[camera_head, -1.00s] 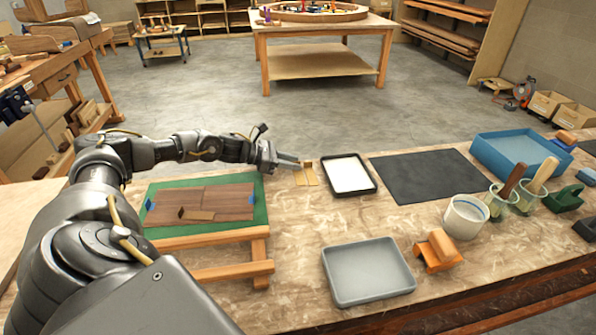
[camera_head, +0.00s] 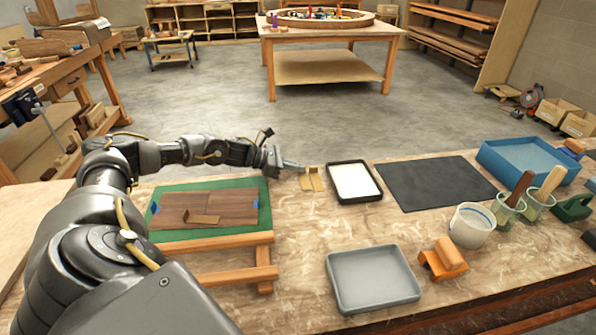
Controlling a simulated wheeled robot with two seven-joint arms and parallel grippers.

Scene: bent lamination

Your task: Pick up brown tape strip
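Tan-brown tape strips (camera_head: 312,180) lie on the bench just left of the black-rimmed white tray, partly raised at their near left edge. My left gripper (camera_head: 297,166) is just left of and behind them, low over the bench. Its fingers are small and seen from the side, so I cannot tell whether they are open or shut, or touching a strip. Another small brown strip (camera_head: 203,219) lies on the dark wood veneer panel (camera_head: 232,205), which rests on a green mat (camera_head: 265,190). My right gripper is out of view.
A white tray with a black rim (camera_head: 372,196), a black mat (camera_head: 435,182) and a blue tray (camera_head: 485,160) stand to the right. A grey tray (camera_head: 372,305), an orange-brown block tool (camera_head: 443,258) and a white cup (camera_head: 470,226) are nearer. Bench between them is bare.

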